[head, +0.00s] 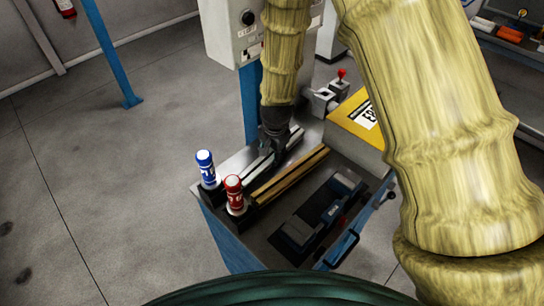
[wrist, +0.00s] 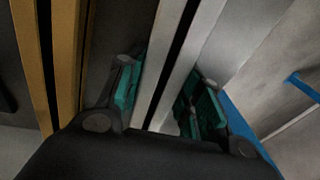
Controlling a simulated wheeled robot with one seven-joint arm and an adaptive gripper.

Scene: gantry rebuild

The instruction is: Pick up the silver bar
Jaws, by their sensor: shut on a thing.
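The silver bar (head: 257,167) is long and pale with a dark groove along it. It lies lengthwise on the workbench in the head view, its middle partly hidden by my gripper (head: 272,146). In the wrist view the silver bar (wrist: 172,58) runs between the green-padded fingers of my gripper (wrist: 163,95). One finger is on each side, shut on the bar. I cannot tell whether the bar is clear of the bench.
A gold bar (head: 290,175) lies parallel, to the right. Blue (head: 206,170) and red (head: 235,194) bottles stand at the near-left bench corner. A dark tray with blue-grey parts (head: 299,234) is at the right. A yellow-topped box (head: 352,122) and a grey control box (head: 234,32) stand behind.

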